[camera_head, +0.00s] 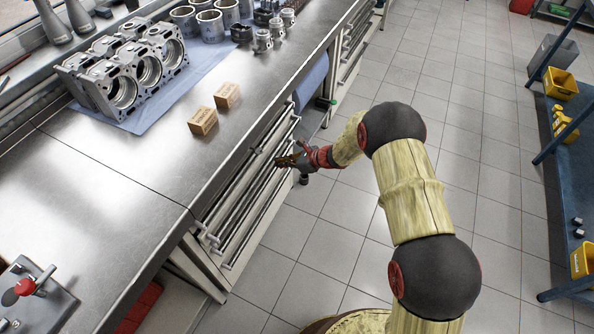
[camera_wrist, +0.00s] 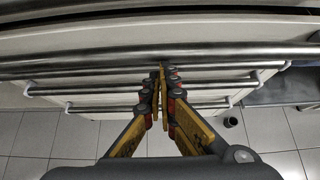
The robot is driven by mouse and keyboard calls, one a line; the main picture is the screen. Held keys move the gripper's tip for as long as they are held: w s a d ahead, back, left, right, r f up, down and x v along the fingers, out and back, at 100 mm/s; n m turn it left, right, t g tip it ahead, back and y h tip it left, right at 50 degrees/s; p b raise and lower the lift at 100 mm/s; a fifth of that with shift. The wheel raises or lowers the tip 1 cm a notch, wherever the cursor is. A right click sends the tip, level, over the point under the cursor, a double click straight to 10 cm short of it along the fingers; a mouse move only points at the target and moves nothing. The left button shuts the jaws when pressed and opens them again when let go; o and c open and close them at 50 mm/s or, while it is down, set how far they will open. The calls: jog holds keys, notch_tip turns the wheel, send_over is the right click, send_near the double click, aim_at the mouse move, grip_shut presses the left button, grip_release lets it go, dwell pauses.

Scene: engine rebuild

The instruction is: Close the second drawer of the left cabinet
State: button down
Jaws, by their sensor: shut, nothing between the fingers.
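The left cabinet (camera_head: 256,240) is a white drawer unit under the steel workbench, with several long steel bar handles (camera_head: 240,207) stacked one below another. In the wrist view, one wide bar (camera_wrist: 80,62) crosses the whole picture, with shorter-looking handles (camera_wrist: 85,90) below it. My gripper (camera_head: 284,160) is in front of the cabinet toward the handles' far end. In the wrist view, its yellow fingers (camera_wrist: 161,72) are together and empty, with the tips by the upper handles. I cannot tell whether they touch, or how far each drawer stands out.
The bench top (camera_head: 130,165) carries engine blocks (camera_head: 125,72) on a blue cloth and two small cardboard boxes (camera_head: 203,121). A blue shelf (camera_head: 565,190) stands at the right. The tiled floor (camera_head: 490,150) between is open.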

jog(key=a, duration=0.1)
jog(key=w+a, duration=0.1)
jog(key=a, duration=0.1)
jog(key=shift+w, duration=0.2)
jog(key=shift+a+r, duration=0.1)
jog(key=shift+r, duration=0.05)
